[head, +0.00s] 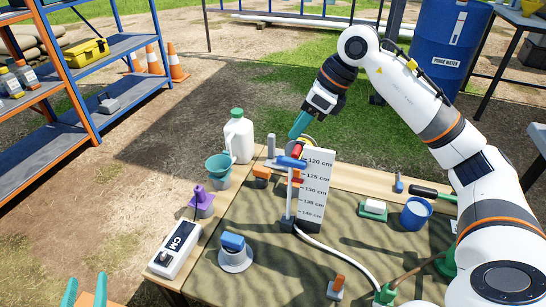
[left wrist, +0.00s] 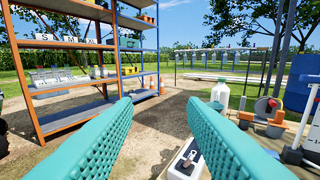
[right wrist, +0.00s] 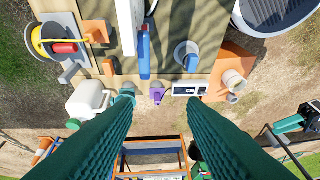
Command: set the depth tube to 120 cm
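The depth tube (head: 289,205) is a thin upright white tube with a blue crossbar handle (head: 291,162) on top, in front of a white scale board (head: 316,195) marked 120 to 140 cm. In the head view the crossbar appears about level with the 120 cm label, though the slant makes the exact reading uncertain. The blue crossbar shows in the right wrist view (right wrist: 144,52). My right gripper (head: 299,124) is above and behind the tube, fingers apart, nothing between them (right wrist: 165,125). My left gripper (head: 86,292) is open and empty at the lower left, away from the tube (left wrist: 160,110).
A white jug (head: 238,137), teal funnel (head: 218,168), purple-topped item (head: 201,201), CM meter (head: 177,246) and blue-topped white cup (head: 234,253) stand left of the tube. A blue cup (head: 415,213) is at right. A white hose (head: 335,257) runs from the tube's foot.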

